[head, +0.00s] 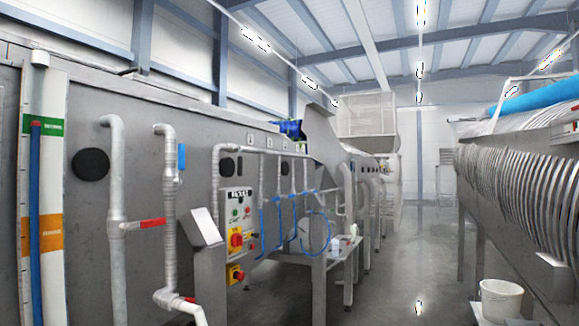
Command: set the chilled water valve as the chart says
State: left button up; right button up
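A grey pipe (117,190) runs down the machine wall at the left and carries a red lever handle (151,223), roughly level and pointing right. A second pipe (169,215) beside it has a small blue upright piece (181,158) near its top and a red piece (190,299) low down. I cannot tell which is the chilled water valve. At the far left, a white strip (54,180) has a green band (53,127) and an orange band (52,233), with a blue vertical tube (36,200) beside it. Their lettering is too small to read. Neither gripper is in view.
A control panel (236,222) with red and yellow switches and a sloped grey box (202,228) stand right of the pipes. Blue hoses (292,225) hang behind. A white bucket (500,300) stands at lower right. The grey floor aisle (410,265) is clear.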

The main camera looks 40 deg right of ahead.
aim_at(181, 147)
jog(key=z, duration=0.65)
jog(key=i, duration=0.5)
jog(key=u, duration=0.2)
